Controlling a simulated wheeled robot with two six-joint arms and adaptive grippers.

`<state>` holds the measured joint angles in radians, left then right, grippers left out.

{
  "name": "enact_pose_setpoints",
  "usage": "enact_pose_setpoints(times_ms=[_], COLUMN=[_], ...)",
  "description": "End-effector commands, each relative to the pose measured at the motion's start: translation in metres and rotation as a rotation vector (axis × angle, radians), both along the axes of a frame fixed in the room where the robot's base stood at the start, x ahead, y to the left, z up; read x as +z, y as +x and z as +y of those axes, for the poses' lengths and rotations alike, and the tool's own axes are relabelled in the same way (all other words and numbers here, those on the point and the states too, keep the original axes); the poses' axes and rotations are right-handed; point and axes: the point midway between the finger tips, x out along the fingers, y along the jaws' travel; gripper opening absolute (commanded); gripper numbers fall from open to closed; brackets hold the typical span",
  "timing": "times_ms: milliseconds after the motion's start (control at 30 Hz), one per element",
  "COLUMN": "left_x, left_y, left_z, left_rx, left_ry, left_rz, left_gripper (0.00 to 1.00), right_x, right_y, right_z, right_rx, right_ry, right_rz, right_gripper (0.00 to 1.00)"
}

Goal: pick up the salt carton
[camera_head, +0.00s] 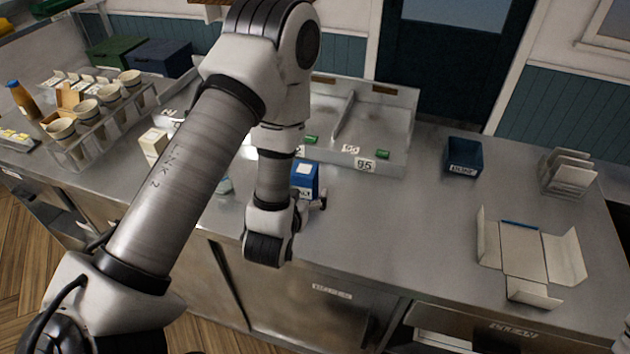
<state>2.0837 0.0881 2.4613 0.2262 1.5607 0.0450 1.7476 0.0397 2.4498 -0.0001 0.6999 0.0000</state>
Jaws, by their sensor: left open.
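A blue carton (306,176) with a white patch on top stands upright on the steel counter, in the middle of the head view. It looks like the salt carton, but I cannot read its label. My left arm comes down in front of it and hides its left and lower parts. My left gripper (318,200) is open at the carton, mostly hidden behind my wrist; a dark finger shows at the carton's lower right. I cannot tell whether the fingers touch it. My right gripper is not in view.
A cream carton (153,144) and a rack of cups (84,147) stand at left. Behind the blue carton is a divided metal tray (400,122). A blue bin (464,158), a metal rack (567,172) and an unfolded box (522,252) are at right. The counter between is clear.

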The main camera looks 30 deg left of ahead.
Motion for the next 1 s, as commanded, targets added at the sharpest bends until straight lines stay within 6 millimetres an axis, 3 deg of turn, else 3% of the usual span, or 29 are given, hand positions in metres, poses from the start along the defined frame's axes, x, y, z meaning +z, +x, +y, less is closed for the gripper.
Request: enact_pose_setpoints(times_ms=[167, 300, 500, 533, 700, 733, 1000], left_x=[-0.001, -0.013, -0.017, -0.017, -0.017, -0.017, -0.017], left_y=[0.025, 0.042, 0.044, 0.044, 0.044, 0.044, 0.044], left_z=[0.015, 0.019, 0.02, 0.019, 0.019, 0.019, 0.019], left_rx=[0.003, 0.0, -0.001, -0.001, -0.001, -0.001, 0.0], left_ry=[0.0, -0.001, 0.0, 0.0, 0.0, -0.001, 0.0], left_rz=[0.001, 0.002, 0.003, 0.003, 0.003, 0.004, 0.004], left_gripper=[0.88, 0.88, 0.88, 0.84, 0.24, 0.19, 0.19], right_x=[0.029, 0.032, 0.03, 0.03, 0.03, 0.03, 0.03], right_y=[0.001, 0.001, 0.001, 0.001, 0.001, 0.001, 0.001], right_z=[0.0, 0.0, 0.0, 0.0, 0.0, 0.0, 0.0], right_rx=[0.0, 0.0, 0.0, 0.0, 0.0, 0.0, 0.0], right_ry=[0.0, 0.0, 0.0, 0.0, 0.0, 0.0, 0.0], right_rz=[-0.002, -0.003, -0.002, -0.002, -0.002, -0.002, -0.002], right_gripper=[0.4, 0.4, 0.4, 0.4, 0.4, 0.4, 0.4])
